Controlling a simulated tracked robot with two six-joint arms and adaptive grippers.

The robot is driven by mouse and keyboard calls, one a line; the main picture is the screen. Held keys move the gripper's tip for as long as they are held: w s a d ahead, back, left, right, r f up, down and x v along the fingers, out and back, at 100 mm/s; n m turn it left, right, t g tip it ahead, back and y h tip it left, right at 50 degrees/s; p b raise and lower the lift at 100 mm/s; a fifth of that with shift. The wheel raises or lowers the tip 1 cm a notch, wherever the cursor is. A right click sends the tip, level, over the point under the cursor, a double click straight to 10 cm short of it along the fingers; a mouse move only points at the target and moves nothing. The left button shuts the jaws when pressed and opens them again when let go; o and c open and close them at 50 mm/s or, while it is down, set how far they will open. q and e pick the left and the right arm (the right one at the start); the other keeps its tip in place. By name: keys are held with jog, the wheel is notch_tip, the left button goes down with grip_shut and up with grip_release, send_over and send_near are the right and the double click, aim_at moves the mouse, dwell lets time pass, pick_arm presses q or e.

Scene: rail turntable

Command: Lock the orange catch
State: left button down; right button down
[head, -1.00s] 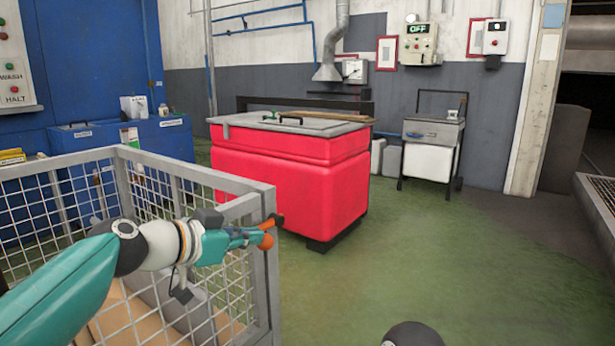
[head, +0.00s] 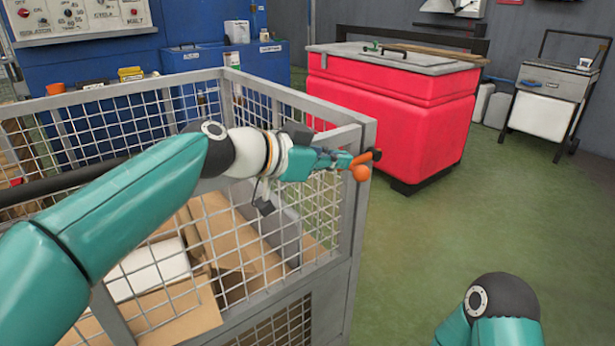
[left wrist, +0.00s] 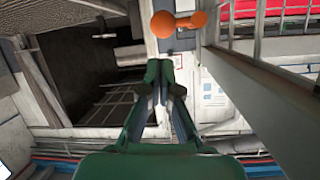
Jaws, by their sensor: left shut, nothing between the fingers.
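The orange catch (head: 361,172) is at the upper corner of the grey mesh cage (head: 352,225), with a rounded knob and a short arm. In the left wrist view the orange catch (left wrist: 178,22) lies beyond the fingertips, with its arm pointing right. My left gripper (head: 345,160) is shut and empty, right beside the catch. In the left wrist view the left gripper's fingertips (left wrist: 162,68) are together, with a visible gap to the catch. Whether any finger touches it in depth I cannot tell. My right gripper is out of view.
Cardboard and a white item (head: 150,270) lie inside the cage. A red bin (head: 395,125) with a grey lid stands behind it, and a white-and-grey cart (head: 545,105) at the right. Green floor (head: 430,240) is open right of the cage.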

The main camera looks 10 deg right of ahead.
pick_arm(q)
jog(key=s+a+f, duration=0.1)
jog(key=s+a, duration=0.1)
jog(key=a, duration=0.3)
jog(key=shift+s+a+f+b, duration=0.25)
jog(key=shift+f+b, duration=0.15)
jog(key=shift+b, duration=0.05)
jog(key=shift+f, duration=0.1)
